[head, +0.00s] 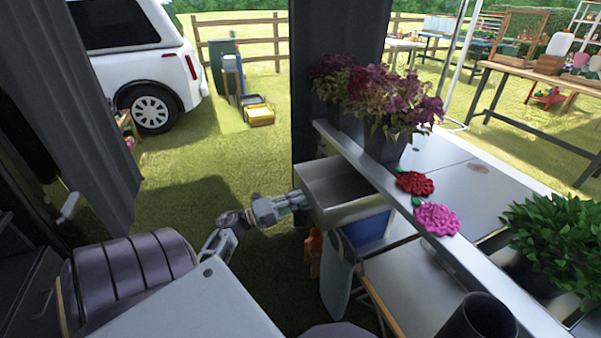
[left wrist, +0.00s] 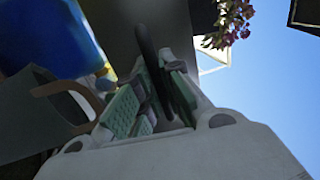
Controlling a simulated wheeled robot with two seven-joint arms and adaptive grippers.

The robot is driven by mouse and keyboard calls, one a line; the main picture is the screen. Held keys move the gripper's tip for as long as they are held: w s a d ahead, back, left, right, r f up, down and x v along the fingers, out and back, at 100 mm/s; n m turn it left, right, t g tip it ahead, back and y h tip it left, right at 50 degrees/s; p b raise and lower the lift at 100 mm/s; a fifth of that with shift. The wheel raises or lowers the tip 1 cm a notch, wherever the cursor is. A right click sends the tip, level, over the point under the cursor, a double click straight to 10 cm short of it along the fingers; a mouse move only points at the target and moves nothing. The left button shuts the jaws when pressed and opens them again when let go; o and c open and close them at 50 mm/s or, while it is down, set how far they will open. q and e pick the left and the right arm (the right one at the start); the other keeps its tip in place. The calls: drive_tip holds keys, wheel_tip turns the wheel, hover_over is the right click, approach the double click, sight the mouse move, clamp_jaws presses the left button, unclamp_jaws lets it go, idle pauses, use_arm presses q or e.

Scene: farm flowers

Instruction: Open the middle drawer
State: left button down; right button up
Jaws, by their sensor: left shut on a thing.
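A grey metal drawer (head: 322,210) stands pulled out from under the metal worktop, and its inside looks empty. My left gripper (head: 297,201) is at the drawer's front, its arm coming in from the left. In the left wrist view, the green-padded fingers of my left gripper (left wrist: 153,98) are closed around a dark bar-like handle (left wrist: 143,42). The handle itself is hidden by the fingers in the head view. I cannot tell from these views which drawer of the stack this is. My right gripper is not in view.
A blue bin (head: 370,229) sits below the drawer. Purple flowers (head: 385,95), a red flower (head: 414,183), a pink flower (head: 437,218) and a leafy green plant (head: 555,235) are on the worktop (head: 455,160). Grass lies open to the left of the drawer.

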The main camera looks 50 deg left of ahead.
use_arm(q)
drive_tip(key=c, duration=1.8)
unclamp_jaws()
drive_tip(key=shift+v, duration=6)
drive_tip(key=shift+a+f, duration=0.1)
